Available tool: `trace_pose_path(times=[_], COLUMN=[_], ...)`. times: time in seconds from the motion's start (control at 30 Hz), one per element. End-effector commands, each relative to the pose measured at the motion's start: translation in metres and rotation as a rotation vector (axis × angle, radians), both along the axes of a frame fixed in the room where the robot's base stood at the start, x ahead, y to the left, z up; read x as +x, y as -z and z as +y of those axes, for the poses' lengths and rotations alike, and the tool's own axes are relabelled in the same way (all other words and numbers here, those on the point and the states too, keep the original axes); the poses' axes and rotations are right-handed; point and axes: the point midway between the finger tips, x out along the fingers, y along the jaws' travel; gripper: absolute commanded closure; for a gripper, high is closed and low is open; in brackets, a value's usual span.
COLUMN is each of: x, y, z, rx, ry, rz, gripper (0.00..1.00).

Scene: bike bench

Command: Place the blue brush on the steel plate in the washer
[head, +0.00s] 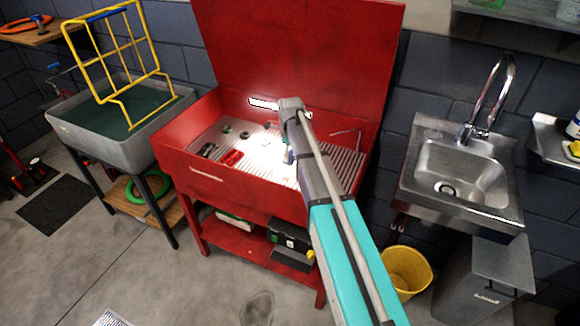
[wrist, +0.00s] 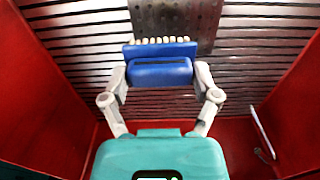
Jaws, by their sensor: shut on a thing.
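The blue brush (wrist: 160,73) is between the two fingers of my gripper (wrist: 162,80), which is shut on it. Its pale bristle tufts show along its far edge. In the head view a small bit of blue (head: 289,156) shows beside my arm, inside the washer. The steel plate (wrist: 175,16) lies on the slatted floor beyond the brush in the wrist view, partly cut off by the top edge. The red washer (head: 235,192) stands with its lid up. Glare hides the plate's outline in the head view. I cannot tell the brush's height above the floor.
Red parts (head: 232,157) and small dark parts (head: 208,149) lie on the washer floor at the left. A thin rod (wrist: 262,132) is at the right in the wrist view. Red walls enclose the basin. A steel sink (head: 460,165) stands to the right.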

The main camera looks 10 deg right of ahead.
Motion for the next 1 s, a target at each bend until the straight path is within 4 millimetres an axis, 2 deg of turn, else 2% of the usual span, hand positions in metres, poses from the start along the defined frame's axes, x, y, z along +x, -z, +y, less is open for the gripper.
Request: trace_pose_path(times=[0.03,0.13,0.73,0.93,1.0], x=[0.006,0.012,0.017,0.026,0.024], y=[0.010,0.016,0.021,0.034,0.040], z=[-0.001,-0.002,-0.003,-0.004,-0.004], rx=[0.000,0.000,0.000,0.000,0.000], ry=[0.000,0.000,0.000,0.000,0.000], rz=[0.000,0.000,0.000,0.000,0.000], gripper=[0.68,0.68,0.68,0.68,0.68])
